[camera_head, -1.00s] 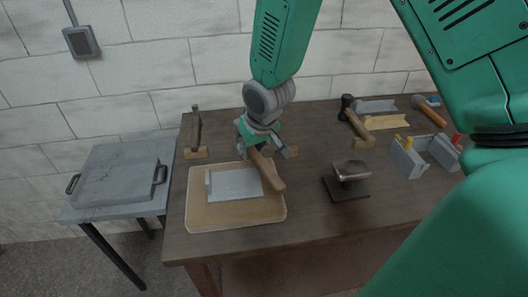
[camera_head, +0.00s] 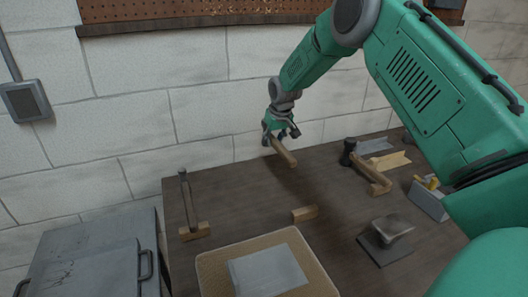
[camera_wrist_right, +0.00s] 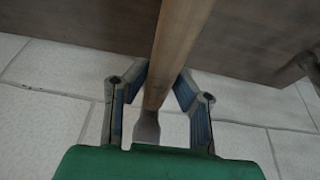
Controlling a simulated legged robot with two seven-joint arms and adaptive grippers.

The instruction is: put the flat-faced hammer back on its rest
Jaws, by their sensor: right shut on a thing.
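My right gripper (camera_head: 281,137) is shut on a hammer's wooden handle (camera_head: 284,152) and holds it above the back of the bench, near the wall. In the right wrist view, the handle (camera_wrist_right: 175,45) runs between the fingers of the right gripper (camera_wrist_right: 160,88), with a grey metal part (camera_wrist_right: 147,127) at its near end. The head's face is hidden, so I cannot tell its shape. A small wooden rest (camera_head: 305,213) stands empty on the bench, in front of and below the held hammer. My left gripper is not in view.
A padded board (camera_head: 218,270) with a grey plate (camera_head: 268,272) lies at the front. A tool (camera_head: 187,195) leans on a wooden block (camera_head: 195,231) at left. A black-headed hammer (camera_head: 349,151) and a metal stake (camera_head: 388,228) are at right.

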